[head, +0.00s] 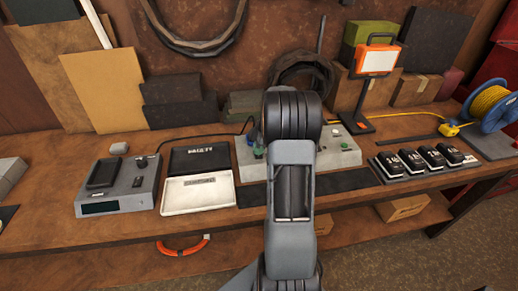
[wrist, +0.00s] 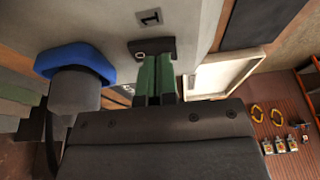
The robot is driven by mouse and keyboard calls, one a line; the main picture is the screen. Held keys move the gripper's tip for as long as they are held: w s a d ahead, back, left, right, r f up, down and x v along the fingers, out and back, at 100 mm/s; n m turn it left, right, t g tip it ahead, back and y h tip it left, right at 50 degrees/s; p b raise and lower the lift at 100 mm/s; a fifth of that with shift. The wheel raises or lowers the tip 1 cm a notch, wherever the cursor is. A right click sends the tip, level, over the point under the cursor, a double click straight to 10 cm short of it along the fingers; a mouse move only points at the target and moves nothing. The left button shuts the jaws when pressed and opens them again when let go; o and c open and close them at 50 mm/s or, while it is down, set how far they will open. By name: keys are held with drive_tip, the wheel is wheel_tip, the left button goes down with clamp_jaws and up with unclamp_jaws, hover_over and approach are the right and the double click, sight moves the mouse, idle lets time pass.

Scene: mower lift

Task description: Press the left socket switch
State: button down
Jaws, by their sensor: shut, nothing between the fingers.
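A grey panel (head: 246,170) stands on the bench in the head view, with its middle hidden behind my arm. In the wrist view the grey panel face (wrist: 110,22) carries a label "1" and a small black switch (wrist: 140,54) with a light marking. My gripper (wrist: 156,66) is shut and empty, its green fingers pointing at the switch. The fingertips overlap the switch's lower edge in the picture; I cannot tell whether they touch it. A blue-collared round socket (wrist: 75,62) sits left of the fingers.
To the right stand a row of black units (head: 420,160), an orange work lamp (head: 376,58) and a blue cable reel (head: 492,105). The bench front edge is mostly clear.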

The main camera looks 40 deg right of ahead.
drive_tip(key=shift+r, duration=0.35)
drive_tip(key=w+p+v, duration=0.1)
drive_tip(key=v, duration=1.2)
drive_tip(key=shift+w+d, duration=0.15)
drive_tip(key=shift+w, duration=0.55)
